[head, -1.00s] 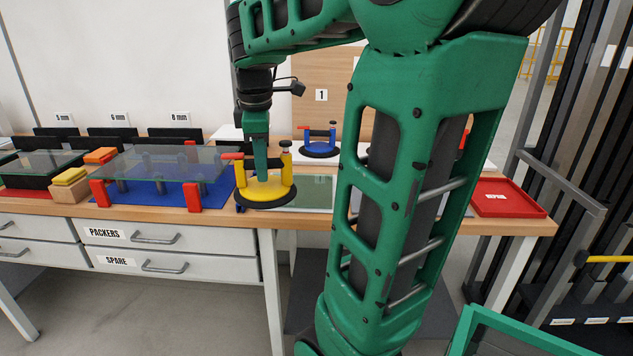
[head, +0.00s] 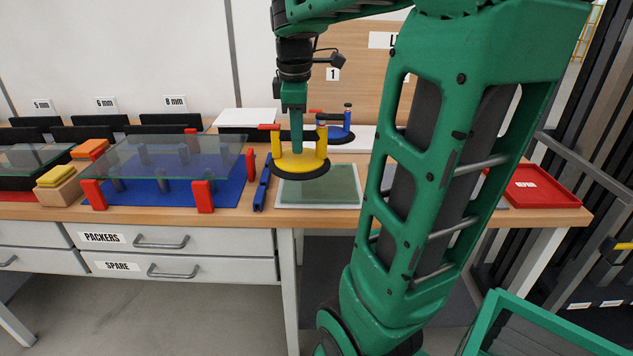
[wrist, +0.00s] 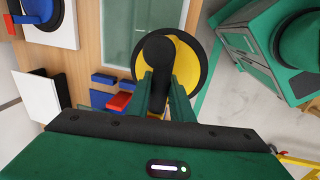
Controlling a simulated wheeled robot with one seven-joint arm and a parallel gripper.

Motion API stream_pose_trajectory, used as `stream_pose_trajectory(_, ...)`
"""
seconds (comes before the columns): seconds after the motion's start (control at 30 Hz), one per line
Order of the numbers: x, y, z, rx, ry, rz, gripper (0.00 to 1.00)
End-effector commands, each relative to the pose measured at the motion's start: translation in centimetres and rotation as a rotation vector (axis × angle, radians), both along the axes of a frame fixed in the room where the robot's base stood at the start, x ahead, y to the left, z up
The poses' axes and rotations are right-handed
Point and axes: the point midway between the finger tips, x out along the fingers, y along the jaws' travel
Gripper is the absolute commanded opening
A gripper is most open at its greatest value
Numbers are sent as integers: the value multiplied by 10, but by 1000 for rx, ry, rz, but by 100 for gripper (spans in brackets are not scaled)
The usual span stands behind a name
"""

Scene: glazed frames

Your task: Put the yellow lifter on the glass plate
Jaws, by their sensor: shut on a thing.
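The yellow lifter (head: 312,158), with a yellow body, a red-tipped handle and a round black pad, is held in my gripper (head: 297,145). My gripper is shut on its handle from above. In the wrist view the lifter (wrist: 190,62) shows as a yellow disc with a black rim beyond my fingers (wrist: 167,95). A greenish flat glass plate (head: 335,195) lies on the bench. In the head view the lifter's pad overlaps its back left part; I cannot tell how large the gap is.
A blue lifter (head: 338,133) stands behind the yellow one. Blue bars (head: 262,185) lie left of the glass plate. A red tray (head: 540,190) is at the right bench end. Yellow and orange blocks (head: 58,177) are at the left. My own arm hides part of the bench.

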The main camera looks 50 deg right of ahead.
Motion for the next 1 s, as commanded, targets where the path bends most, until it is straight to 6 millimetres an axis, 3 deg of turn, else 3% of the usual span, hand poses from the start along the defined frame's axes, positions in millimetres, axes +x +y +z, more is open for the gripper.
stream_pose_trajectory(0.27, 1, -12, -4, -1, -1, -10, 0)
stream_pose_trajectory(0.8, 23, -94, -55, -1, 1, -10, 0)
stream_pose_trajectory(1.0, 29, -114, -67, -1, -2, -9, 0)
